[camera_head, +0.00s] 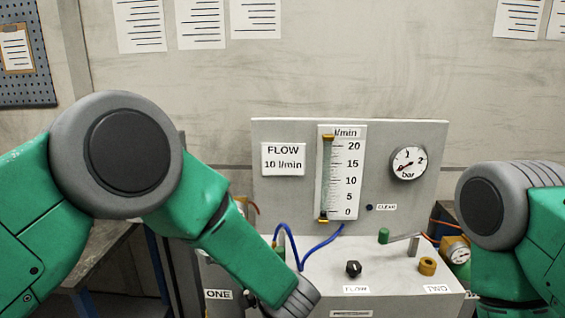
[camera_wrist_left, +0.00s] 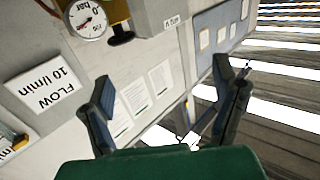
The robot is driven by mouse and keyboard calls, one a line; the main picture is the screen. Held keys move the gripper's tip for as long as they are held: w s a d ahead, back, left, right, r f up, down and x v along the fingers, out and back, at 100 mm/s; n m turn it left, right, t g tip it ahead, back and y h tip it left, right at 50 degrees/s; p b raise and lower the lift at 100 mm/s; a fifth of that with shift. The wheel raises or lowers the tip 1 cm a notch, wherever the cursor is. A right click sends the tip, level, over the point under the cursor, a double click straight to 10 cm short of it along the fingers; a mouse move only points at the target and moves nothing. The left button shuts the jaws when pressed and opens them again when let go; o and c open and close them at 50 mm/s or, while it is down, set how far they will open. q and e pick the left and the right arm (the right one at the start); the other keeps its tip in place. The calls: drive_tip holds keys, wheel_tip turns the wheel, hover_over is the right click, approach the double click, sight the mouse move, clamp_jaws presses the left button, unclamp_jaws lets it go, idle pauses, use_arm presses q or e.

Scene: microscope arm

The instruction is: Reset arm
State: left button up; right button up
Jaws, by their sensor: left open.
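My left arm (camera_head: 225,240) comes in from the left and reaches down across the front of the grey flow panel; its gripper is hidden or out of frame in the head view. In the left wrist view my left gripper (camera_wrist_left: 168,75) is open, with two dark fingers spread apart and nothing between them. That view is turned nearly upside down and looks past the fingers at the wall and ceiling. My right arm (camera_head: 500,220) shows at the right edge of the head view; its gripper is out of view.
The panel (camera_head: 285,205) carries a flow tube (camera_head: 325,180), a bar gauge (camera_head: 408,163) and a FLOW sign (camera_head: 283,159). Below are a black knob (camera_head: 353,268), a yellow knob (camera_head: 427,266) and blue hoses (camera_head: 295,250). A small gauge (camera_head: 457,252) sits near my right arm.

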use_arm(q)
drive_tip(key=s+a+f+m+h+b, duration=0.1)
drive_tip(key=a+f+m+h+b, duration=0.2)
drive_tip(key=f, duration=0.6)
drive_tip(key=s+a+f+m+h+b, duration=0.1)
drive_tip(key=s+a+f+m+h, duration=0.2)
drive_tip(key=f, duration=0.7)
drive_tip(key=s+a+f+m+g+h+b, duration=0.1)
drive_tip(key=s+a+f+g+h+b, duration=0.1)
drive_tip(key=s+f, duration=0.4)
drive_tip(key=s+a+f+m+g+h+b, duration=0.1)
drive_tip(key=s+a+f+g+h, duration=0.2)
drive_tip(key=f, duration=0.5)
drive_tip(key=s+a+f+g+b, duration=0.2)
drive_tip(key=s+f+g, duration=0.1)
drive_tip(key=s, duration=0.9)
drive_tip(key=s+a+f+g+b, duration=0.1)
drive_tip(key=s+a+f+g, duration=0.2)
drive_tip(key=s, duration=1)
drive_tip(key=shift+f+m+g+h+b, duration=0.4)
drive_tip(key=shift+f+g, duration=0.15)
drive_tip(key=shift+g, duration=0.45)
use_arm(e)
wheel_tip(320, 180, down, 11)
drive_tip(key=shift+w+f, duration=0.15)
drive_tip(key=shift+w, duration=0.15)
use_arm(q)
drive_tip(key=shift+w, duration=0.1)
